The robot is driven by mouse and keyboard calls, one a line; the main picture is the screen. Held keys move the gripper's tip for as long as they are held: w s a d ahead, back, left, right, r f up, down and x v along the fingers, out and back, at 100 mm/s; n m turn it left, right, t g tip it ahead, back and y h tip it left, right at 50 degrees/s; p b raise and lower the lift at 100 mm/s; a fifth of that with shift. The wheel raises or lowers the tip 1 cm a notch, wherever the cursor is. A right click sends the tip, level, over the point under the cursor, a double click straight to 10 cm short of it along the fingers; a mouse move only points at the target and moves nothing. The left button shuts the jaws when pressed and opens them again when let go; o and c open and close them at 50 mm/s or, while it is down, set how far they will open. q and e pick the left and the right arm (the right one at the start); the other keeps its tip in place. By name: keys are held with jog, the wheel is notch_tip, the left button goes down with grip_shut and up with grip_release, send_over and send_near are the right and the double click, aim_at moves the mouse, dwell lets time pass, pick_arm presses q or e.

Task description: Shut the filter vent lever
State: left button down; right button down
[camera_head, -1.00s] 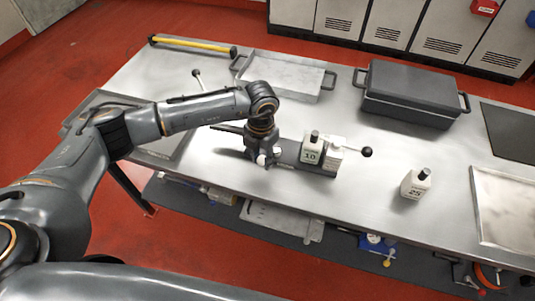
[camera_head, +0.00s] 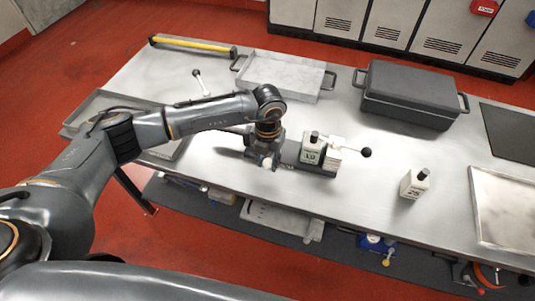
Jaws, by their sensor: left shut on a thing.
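My left gripper (camera_head: 266,162) points down at the left end of a low dark base (camera_head: 291,155) on the steel table. It is shut on a small pale part that its fingers mostly hide. A white block marked 10 (camera_head: 311,153) with a dark cap stands on the base. A lever with a black ball knob (camera_head: 366,152) sticks out to the right of that block. I cannot tell from the picture which is the filter vent lever. My right gripper is not in view.
A white block marked 25 (camera_head: 415,183) stands to the right on the table (camera_head: 375,205). A dark lidded box (camera_head: 413,90), a shallow tray (camera_head: 285,76) and a yellow bar (camera_head: 191,46) are at the back. Another tray (camera_head: 505,210) is at the right.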

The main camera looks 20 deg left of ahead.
pick_arm(q)
jog(key=shift+d+n, duration=0.65)
jog(key=shift+n, duration=0.35)
jog(key=shift+d, duration=0.1)
jog(key=shift+w+d+n, duration=0.1)
jog(key=shift+d+n, duration=0.45)
jog(key=shift+n, duration=0.45)
jog(key=shift+d+n, duration=0.1)
jog(key=shift+n, duration=0.2)
